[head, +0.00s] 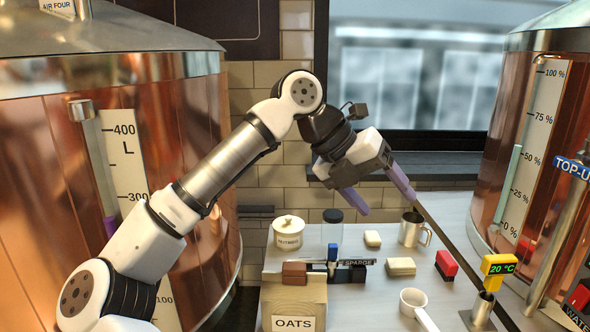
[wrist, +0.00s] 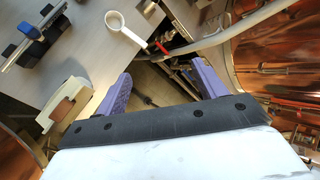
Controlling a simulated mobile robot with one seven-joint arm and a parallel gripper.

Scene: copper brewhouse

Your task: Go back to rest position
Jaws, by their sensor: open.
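My gripper (head: 382,198) hangs in the air above the worktop, in the right middle of the head view. Its two purple fingers are spread apart with nothing between them. In the wrist view my gripper (wrist: 161,76) shows the same two fingers, wide apart. The gap between them shows the floor and pipes beyond the worktop edge. No object touches the fingers in either view.
Copper vats stand left (head: 185,130) and right (head: 500,130).

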